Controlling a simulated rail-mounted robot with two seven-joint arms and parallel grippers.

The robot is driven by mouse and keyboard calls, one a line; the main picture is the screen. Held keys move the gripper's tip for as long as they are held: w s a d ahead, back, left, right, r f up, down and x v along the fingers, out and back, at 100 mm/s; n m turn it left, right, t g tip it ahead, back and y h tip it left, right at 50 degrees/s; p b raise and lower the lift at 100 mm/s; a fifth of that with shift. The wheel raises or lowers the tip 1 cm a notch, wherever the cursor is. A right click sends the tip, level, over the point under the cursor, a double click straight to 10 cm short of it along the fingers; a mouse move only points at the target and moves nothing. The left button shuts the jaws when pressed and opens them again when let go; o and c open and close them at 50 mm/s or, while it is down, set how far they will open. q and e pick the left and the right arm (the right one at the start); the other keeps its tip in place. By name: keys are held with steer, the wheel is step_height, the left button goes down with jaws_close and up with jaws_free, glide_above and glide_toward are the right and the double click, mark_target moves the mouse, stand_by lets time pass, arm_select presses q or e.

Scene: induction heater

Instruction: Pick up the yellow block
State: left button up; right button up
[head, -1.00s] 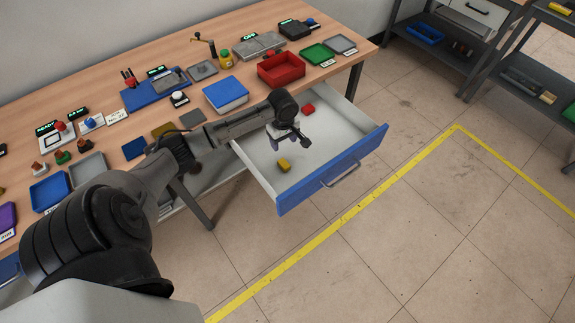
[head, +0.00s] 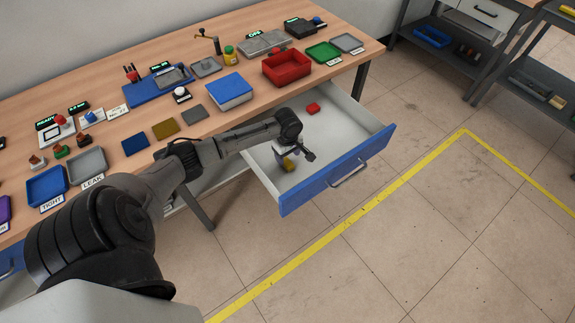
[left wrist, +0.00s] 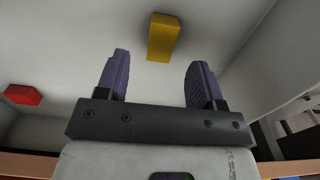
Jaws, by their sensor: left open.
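The yellow block (head: 288,163) lies on the floor of the open drawer, near the drawer's left side in the head view. In the left wrist view the yellow block (left wrist: 163,38) shows ahead of the two purple fingers, within the width of the gap. My left gripper (head: 284,155) is inside the drawer area, over or just beside the block, and partly covers it. In the left wrist view the left gripper (left wrist: 158,78) is open, with nothing between its fingers. My right gripper is not in view.
A red block (head: 313,108) lies farther back in the drawer; it also shows in the left wrist view (left wrist: 22,95). The drawer's blue front (head: 335,172) and white walls surround the gripper. The table above holds trays, a red bin (head: 286,69) and a blue box (head: 229,92).

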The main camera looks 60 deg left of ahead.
mark_target(287, 163)
arm_select(q)
step_height(287, 163, down, 5)
steer(key=shift+s+r+b, duration=0.1)
steer(key=shift+b, duration=1.1)
steer(key=shift+c, duration=0.4)
steer(key=c, duration=0.9)
